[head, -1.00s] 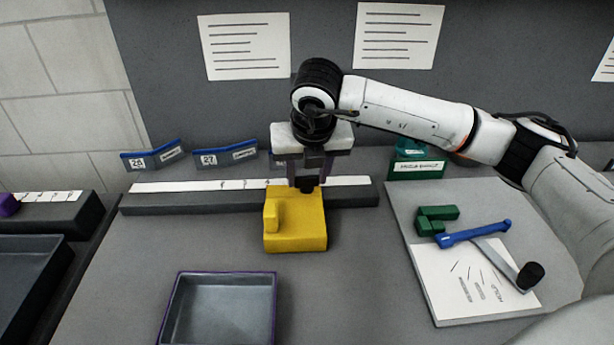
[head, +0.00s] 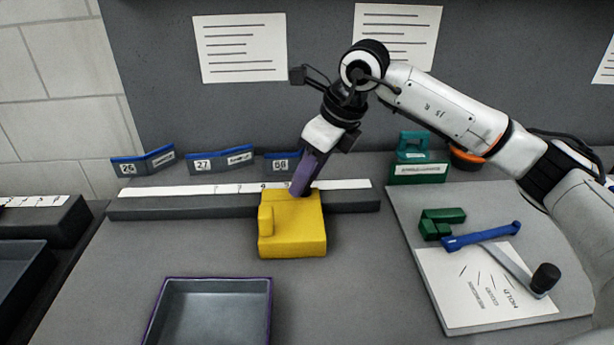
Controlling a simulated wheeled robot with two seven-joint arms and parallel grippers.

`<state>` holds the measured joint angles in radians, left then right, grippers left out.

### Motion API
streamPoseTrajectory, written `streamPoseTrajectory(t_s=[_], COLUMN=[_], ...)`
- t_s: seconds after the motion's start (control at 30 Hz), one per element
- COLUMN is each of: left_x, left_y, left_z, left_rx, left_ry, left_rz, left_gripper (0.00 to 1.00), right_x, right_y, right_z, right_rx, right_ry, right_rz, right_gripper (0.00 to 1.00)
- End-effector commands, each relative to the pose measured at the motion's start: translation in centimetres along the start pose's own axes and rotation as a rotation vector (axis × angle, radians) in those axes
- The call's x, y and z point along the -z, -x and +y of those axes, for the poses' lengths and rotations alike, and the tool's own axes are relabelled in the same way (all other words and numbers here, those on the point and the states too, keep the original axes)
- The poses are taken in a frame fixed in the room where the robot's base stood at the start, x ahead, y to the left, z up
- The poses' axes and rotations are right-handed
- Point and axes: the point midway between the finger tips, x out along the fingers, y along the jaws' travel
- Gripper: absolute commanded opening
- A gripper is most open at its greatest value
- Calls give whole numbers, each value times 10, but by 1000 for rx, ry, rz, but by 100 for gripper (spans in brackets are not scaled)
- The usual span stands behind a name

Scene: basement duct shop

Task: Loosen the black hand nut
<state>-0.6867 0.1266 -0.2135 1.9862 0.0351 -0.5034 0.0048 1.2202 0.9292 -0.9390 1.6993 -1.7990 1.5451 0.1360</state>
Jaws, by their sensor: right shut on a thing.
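The yellow block (head: 293,230) stands against the front of a long dark bar on the bench, with a raised lug at its left. My right gripper (head: 300,190) comes down on the top of the block, with its purple-grey fingers tilted. It is shut on the black hand nut at the block's top rear. The fingers hide the nut now, so its own turn cannot be seen. My left gripper is not in view.
The dark bar (head: 150,208) carries a white scale strip. Blue-edged number cards (head: 218,161) stand behind it. An empty purple-rimmed tray (head: 212,281) is in front. At right, a grey board holds green blocks (head: 440,222), a blue-handled tool (head: 482,236) and a printed sheet (head: 480,300).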

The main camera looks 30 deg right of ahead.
Motion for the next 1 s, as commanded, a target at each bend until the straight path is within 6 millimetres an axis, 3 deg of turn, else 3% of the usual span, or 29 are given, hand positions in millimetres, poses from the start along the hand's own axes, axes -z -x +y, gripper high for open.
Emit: streamPoseTrajectory(t_s=[0.5, 1.0], left_x=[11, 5], left_y=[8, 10], left_z=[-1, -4], left_rx=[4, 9], left_ry=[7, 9], left_rz=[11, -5], left_gripper=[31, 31], right_x=[-2, -2], right_y=[2, 0], right_z=[-4, -5], right_rx=[-168, -230], right_ry=[399, 559], right_rz=[0, 0], right_gripper=[18, 18])
